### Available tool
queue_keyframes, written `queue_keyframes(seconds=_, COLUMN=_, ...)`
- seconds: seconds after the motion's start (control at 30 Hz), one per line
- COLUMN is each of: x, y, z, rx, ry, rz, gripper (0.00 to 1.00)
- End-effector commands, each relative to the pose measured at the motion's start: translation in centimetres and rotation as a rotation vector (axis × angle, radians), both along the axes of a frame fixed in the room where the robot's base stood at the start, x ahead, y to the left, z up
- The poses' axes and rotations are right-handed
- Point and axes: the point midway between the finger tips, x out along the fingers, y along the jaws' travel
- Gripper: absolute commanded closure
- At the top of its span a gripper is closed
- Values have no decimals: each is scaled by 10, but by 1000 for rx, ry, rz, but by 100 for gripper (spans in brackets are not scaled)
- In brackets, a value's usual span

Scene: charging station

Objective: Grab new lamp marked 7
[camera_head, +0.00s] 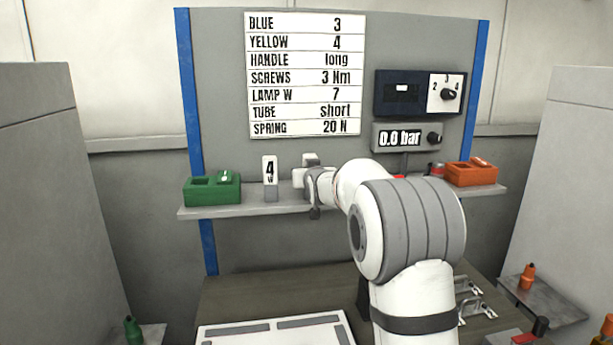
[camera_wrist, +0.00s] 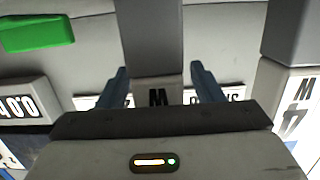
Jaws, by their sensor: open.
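A lamp (camera_wrist: 157,40) with a grey base and a light label stands between the two fingers of my gripper (camera_wrist: 158,70) in the wrist view. An upside-down W shows on it; its number is hidden behind my gripper body. The fingers are open, one on each side, with gaps to the lamp. In the head view my gripper (camera_head: 303,178) is at the shelf, and it and my arm hide most of what is there. A second lamp, marked 4 W (camera_head: 270,170), stands upright to its left; it also shows at the right of the wrist view (camera_wrist: 298,100).
A green box (camera_head: 212,188) is on the shelf (camera_head: 235,210) at left, an orange box (camera_head: 470,175) at right. A sign (camera_head: 305,80) reads LAMP W 7. The pressure display (camera_head: 400,138) reads 0.0 bar. The 4 W lamp stands close beside my gripper.

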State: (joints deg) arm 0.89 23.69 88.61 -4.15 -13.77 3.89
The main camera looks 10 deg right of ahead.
Motion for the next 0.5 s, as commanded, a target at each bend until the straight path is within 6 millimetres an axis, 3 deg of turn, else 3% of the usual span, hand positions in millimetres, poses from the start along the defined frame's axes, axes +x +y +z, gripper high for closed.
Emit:
queue_keyframes(seconds=0.1, x=0, y=0, z=0, rx=0, ry=0, rz=0, gripper=40)
queue_keyframes(seconds=0.5, x=-1, y=-1, z=0, rx=0, ry=1, rz=-1, gripper=73)
